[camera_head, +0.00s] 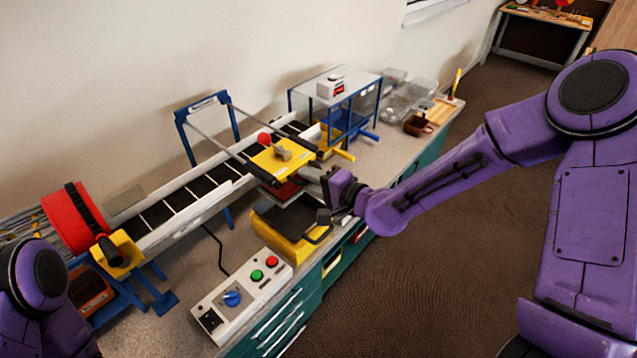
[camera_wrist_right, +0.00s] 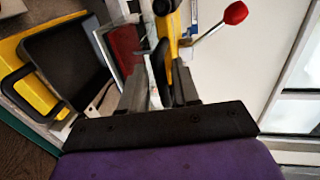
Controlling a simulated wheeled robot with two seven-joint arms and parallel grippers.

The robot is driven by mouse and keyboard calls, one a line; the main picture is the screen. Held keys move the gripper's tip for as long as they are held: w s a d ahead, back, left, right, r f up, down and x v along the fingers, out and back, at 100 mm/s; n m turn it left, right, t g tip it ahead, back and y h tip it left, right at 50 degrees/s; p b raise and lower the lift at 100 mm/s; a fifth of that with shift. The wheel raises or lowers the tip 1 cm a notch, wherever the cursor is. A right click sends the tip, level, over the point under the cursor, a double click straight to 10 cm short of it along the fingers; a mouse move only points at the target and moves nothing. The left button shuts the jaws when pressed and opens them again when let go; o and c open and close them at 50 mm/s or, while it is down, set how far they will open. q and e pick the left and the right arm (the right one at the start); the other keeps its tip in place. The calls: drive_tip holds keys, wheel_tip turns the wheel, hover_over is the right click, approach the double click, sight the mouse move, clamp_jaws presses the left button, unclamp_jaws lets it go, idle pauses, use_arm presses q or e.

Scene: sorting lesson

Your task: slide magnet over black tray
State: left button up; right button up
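The magnet carriage (camera_head: 283,158) is a yellow plate on two rails, with a red block (camera_head: 284,190) below it. Its yellow edge and a black loop handle (camera_wrist_right: 160,75) show in the right wrist view. My right gripper (camera_head: 312,173) is at the carriage's near right side. Its fingers (camera_wrist_right: 158,88) stand on both sides of the handle; whether they press on it I cannot tell. The black tray (camera_head: 285,222) sits in a yellow frame below and nearer the table's front; it also shows in the right wrist view (camera_wrist_right: 68,62). My left gripper is out of the picture.
A conveyor (camera_head: 180,205) with a red drum (camera_head: 75,217) runs along the wall. A control box (camera_head: 240,290) stands at the front edge. A blue-framed stand (camera_head: 350,85), clear bins (camera_head: 405,95) and a brown cup (camera_head: 417,125) are farther right.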

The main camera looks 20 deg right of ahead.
drive_tip(key=v, duration=1)
drive_tip(key=shift+p, duration=0.35)
drive_tip(key=shift+s, duration=0.15)
drive_tip(key=s+d+f+n+g+h+b, duration=0.1)
drive_tip(key=s+d+f+g+h, duration=0.1)
drive_tip(key=d+f+h, duration=0.45)
drive_tip(key=s+d+f+n+g+h, duration=0.1)
drive_tip(key=s+d+f+g+h, duration=0.15)
drive_tip(key=f, duration=0.75)
drive_tip(key=s+f+n+g+h+b, duration=0.1)
drive_tip(key=s+f+n+g, duration=0.2)
drive_tip(key=s+f, duration=1.3)
drive_tip(key=s+g, duration=0.2)
drive_tip(key=s, duration=0.2)
drive_tip(key=shift+s+a+f+g+h, duration=0.2)
drive_tip(key=shift+a+f+g+h, duration=0.1)
drive_tip(key=shift+f+g+h, duration=0.1)
